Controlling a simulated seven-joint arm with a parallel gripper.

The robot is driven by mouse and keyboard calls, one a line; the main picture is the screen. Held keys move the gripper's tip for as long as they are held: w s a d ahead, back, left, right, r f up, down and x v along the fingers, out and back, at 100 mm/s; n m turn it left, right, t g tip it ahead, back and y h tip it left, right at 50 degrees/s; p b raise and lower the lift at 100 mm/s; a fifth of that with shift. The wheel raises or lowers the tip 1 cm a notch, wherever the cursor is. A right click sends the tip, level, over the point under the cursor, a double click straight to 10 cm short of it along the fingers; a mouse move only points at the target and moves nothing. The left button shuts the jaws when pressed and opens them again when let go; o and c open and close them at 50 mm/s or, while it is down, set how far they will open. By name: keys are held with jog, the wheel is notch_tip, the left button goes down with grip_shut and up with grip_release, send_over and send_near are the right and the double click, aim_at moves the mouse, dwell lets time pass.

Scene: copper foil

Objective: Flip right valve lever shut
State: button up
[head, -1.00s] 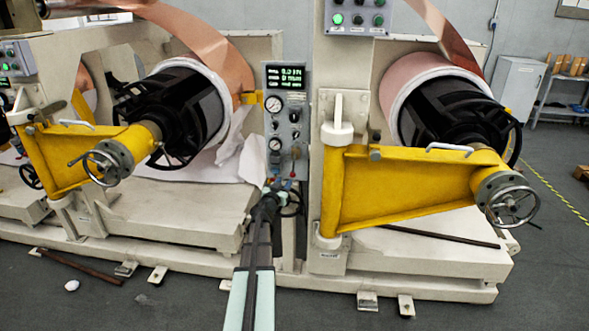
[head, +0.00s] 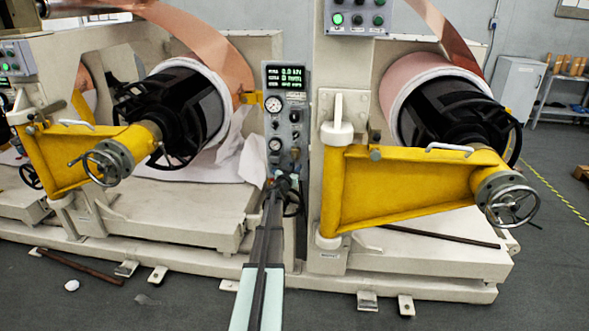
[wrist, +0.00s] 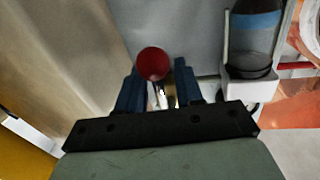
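A grey control panel (head: 285,120) stands between the two yellow arms in the head view. The valve lever's red ball knob (wrist: 153,63) is close in front of my gripper (wrist: 160,70) in the wrist view. The two blue fingers stand apart, with the knob near the left finger. A small brass and silver metal part (wrist: 168,96) shows in the gap. I cannot tell whether a finger touches the lever. In the head view my gripper (head: 282,182) is at the panel's lower part, and my arm largely hides the valves.
A clear bowl with a blue band (wrist: 255,45) sits right of the fingers in the wrist view. A black handwheel (head: 292,203) is just below the panel. The right yellow arm (head: 400,190) stands right of my arm; white sheeting (head: 228,155) hangs to the left.

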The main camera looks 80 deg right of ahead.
jog(key=shift+s+d, duration=0.15)
jog(key=shift+d, duration=0.25)
jog(key=shift+c, duration=0.4)
grip_shut()
